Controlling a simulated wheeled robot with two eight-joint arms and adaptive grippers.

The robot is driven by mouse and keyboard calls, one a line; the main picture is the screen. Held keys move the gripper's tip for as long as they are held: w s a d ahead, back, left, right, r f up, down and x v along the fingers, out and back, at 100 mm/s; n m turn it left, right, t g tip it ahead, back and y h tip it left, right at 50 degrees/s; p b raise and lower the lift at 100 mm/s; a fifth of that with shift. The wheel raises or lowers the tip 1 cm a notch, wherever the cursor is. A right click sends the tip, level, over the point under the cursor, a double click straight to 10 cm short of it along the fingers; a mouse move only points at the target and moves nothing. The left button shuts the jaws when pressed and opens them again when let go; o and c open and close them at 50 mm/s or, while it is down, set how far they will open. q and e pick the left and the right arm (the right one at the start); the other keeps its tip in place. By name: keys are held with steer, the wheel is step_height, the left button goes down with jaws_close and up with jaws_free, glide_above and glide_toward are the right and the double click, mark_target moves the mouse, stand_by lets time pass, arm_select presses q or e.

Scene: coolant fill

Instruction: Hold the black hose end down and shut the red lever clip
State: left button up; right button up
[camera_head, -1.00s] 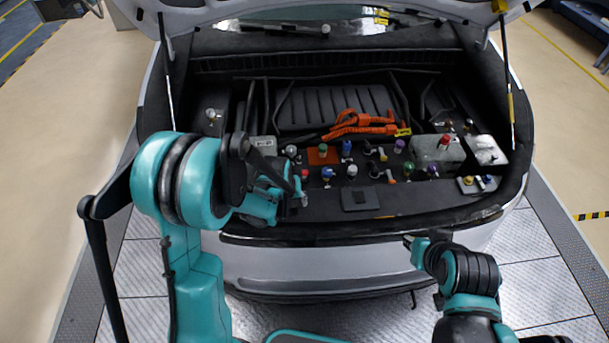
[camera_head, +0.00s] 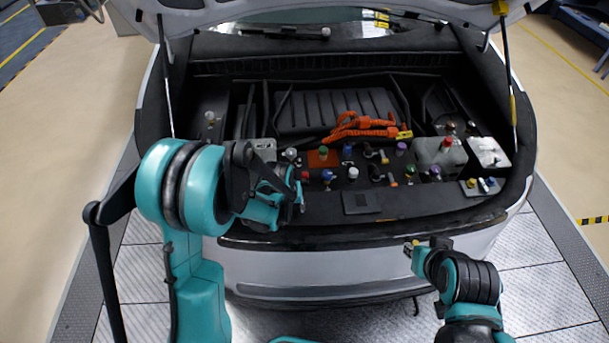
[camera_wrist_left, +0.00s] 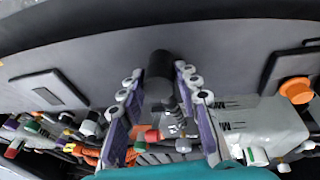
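My left gripper (camera_head: 296,194) is over the front left part of the engine bay. In the left wrist view its two purple-and-grey fingers (camera_wrist_left: 157,78) are spread. A black cylinder, seemingly the black hose end (camera_wrist_left: 160,68), stands between the fingertips; whether they touch it I cannot tell. A red part (camera_wrist_left: 146,134) shows farther back between the fingers; it may be the red lever clip, but its shape is partly hidden. In the head view my left arm hides this spot. My right gripper (camera_head: 409,248) is in front of the bumper, its fingers too small to read.
Several coloured caps stand on the deck, among them a white one (camera_head: 353,172) and a green one (camera_head: 323,153). An orange cable (camera_head: 362,130) lies behind them. A flat black hatch (camera_head: 361,203) is at the front. The raised lid is held by struts (camera_head: 508,75).

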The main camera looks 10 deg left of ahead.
arm_select(q)
jaws_close()
steer(key=shift+r, duration=0.15)
steer(key=shift+r+p, duration=1.75)
steer(key=shift+r, duration=0.65)
